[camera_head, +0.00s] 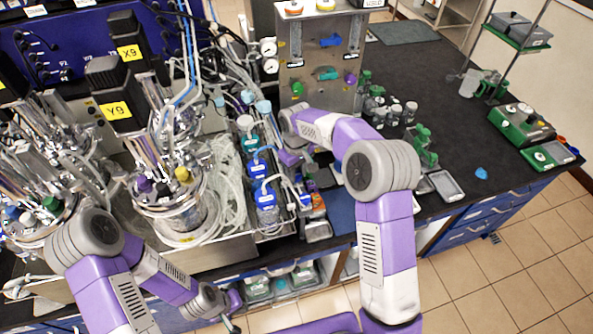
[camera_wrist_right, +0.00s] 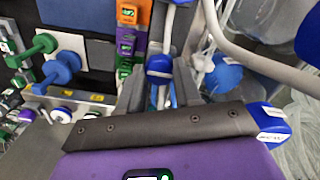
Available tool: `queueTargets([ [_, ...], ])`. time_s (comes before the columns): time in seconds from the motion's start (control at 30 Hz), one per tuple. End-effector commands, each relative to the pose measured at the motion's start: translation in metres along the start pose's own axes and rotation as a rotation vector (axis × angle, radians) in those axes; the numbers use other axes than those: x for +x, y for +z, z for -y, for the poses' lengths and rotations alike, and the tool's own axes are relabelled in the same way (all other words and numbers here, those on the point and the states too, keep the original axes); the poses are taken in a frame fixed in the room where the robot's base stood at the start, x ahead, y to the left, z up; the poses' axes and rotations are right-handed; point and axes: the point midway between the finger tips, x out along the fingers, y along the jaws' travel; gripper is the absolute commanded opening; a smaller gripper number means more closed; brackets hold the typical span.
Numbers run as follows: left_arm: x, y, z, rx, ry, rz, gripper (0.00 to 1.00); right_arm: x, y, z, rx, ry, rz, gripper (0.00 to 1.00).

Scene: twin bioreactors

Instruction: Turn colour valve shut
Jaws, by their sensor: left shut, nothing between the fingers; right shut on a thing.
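In the right wrist view, a blue part with a white band (camera_wrist_right: 160,66), which looks like a valve on a tube line, sits between the two grey fingers of my right gripper (camera_wrist_right: 158,88). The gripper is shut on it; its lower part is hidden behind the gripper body. In the head view my right gripper (camera_head: 291,160) reaches down beside the blue pump units (camera_head: 266,196), and its fingertips are hard to make out. My left gripper (camera_head: 232,306) is shut and empty, low in front of the bench edge.
Steel bioreactor vessels (camera_head: 172,205) with tubing stand at the left. A metal panel (camera_head: 318,58) with coloured knobs stands at the back. Orange and purple labelled blocks (camera_wrist_right: 128,30) and blue and green knobs lie close to my right gripper. The dark benchtop (camera_head: 440,95) is mostly clear toward the back right.

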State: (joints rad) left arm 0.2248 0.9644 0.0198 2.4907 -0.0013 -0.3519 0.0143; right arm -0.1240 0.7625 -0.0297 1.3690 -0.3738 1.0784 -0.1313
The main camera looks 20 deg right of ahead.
Motion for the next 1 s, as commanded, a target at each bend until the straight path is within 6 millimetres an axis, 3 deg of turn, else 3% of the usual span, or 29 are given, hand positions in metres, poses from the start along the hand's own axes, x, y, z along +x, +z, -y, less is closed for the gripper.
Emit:
queueTargets([
  [0.47, -0.0001, 0.0000, 0.0000, 0.000, 0.000, 0.000, 0.00, -0.0016, -0.0009, -0.0005, 0.015, 0.001, -0.004, 0.03],
  [0.5, -0.0001, 0.0000, 0.0000, 0.000, 0.000, 0.000, 0.00, -0.0016, -0.0009, -0.0005, 0.015, 0.001, -0.004, 0.39],
  [0.63, -0.0001, 0.0000, 0.0000, 0.000, 0.000, 0.000, 0.00, -0.0011, -0.0007, -0.0004, 0.013, 0.001, -0.003, 0.59],
  [1.0, -0.0001, 0.0000, 0.0000, 0.000, 0.000, 0.000, 0.00, -0.0079, -0.0010, -0.0002, 0.012, 0.001, -0.004, 0.59],
])
